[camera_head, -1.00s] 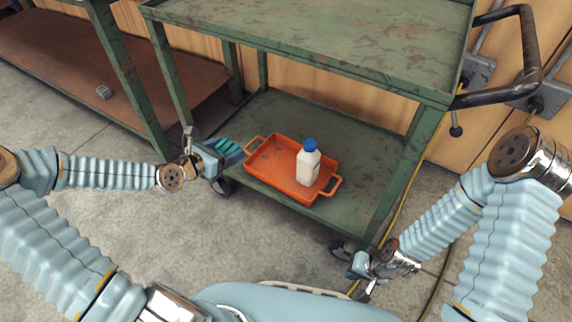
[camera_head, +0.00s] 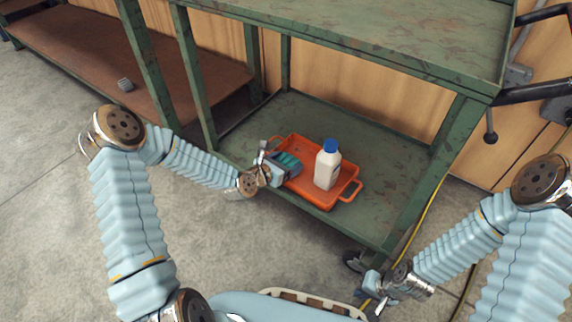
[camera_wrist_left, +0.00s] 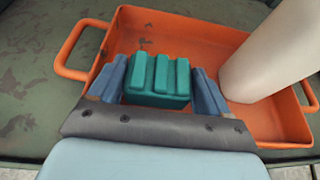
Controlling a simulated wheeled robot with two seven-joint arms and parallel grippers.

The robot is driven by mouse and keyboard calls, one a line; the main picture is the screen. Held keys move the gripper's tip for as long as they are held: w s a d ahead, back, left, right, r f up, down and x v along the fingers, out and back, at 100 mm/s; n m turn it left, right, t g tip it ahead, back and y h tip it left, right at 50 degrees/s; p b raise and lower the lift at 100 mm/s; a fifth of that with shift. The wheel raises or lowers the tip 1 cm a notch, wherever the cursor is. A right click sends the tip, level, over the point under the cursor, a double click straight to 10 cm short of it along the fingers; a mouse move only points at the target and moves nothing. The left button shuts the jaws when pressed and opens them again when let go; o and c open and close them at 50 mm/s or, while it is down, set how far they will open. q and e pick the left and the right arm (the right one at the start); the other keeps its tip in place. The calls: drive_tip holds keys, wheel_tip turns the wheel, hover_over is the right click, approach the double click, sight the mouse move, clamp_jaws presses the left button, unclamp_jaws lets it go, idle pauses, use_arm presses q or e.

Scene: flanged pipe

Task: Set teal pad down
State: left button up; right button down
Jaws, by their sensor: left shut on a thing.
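The teal pad (camera_wrist_left: 158,78) is a ribbed block between the two fingers of my left gripper (camera_wrist_left: 156,85) in the left wrist view. My left gripper is shut on it, over the left part of the orange tray (camera_wrist_left: 205,42). In the head view the pad (camera_head: 289,161) shows at the tip of my left gripper (camera_head: 286,165), at the tray's left end. I cannot tell whether the pad touches the tray floor. My right gripper (camera_head: 372,290) hangs low at the front right, away from the tray; its fingers are too small to read.
A white bottle with a blue cap (camera_head: 327,165) stands in the tray, right of the pad. The tray (camera_head: 318,198) sits on the lower shelf of a green cart (camera_head: 385,160), whose upper shelf is above.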

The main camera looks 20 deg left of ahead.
use_arm(q)
drive_tip(key=shift+f, duration=0.1)
drive_tip(key=shift+f, duration=0.15)
drive_tip(key=o, duration=1)
drive_tip(key=shift+c, duration=0.2)
drive_tip(key=shift+s+r, duration=0.1)
drive_tip(key=shift+r, duration=0.2)
drive_tip(key=p+v, duration=0.2)
drive_tip(key=v, duration=0.9)
drive_tip(key=shift+s+a, duration=0.25)
drive_tip(key=shift+s, duration=0.05)
